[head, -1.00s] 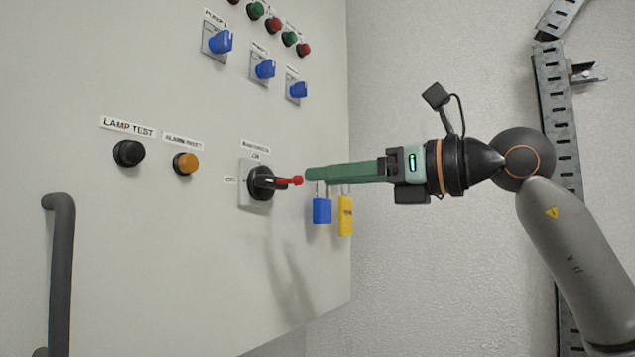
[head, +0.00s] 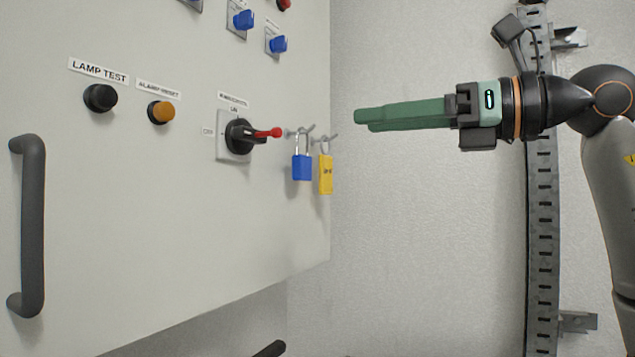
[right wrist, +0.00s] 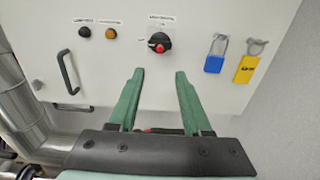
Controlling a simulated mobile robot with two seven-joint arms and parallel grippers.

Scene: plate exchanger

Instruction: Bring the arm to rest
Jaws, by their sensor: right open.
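My right gripper (head: 362,120) is open and empty in the head view. Its green fingers point left toward the cabinet, to the right of the padlocks and apart from them. In the right wrist view its two fingers (right wrist: 158,75) stand apart with nothing between them. The rotary switch (head: 240,135) with a red-tipped handle is on the cabinet front, its handle pointing right. It also shows ahead of the fingers in the right wrist view (right wrist: 159,43). My left gripper is in neither view.
A dark door handle (head: 33,225) sticks out at left. A perforated metal rail (head: 541,240) runs up the wall behind my arm.

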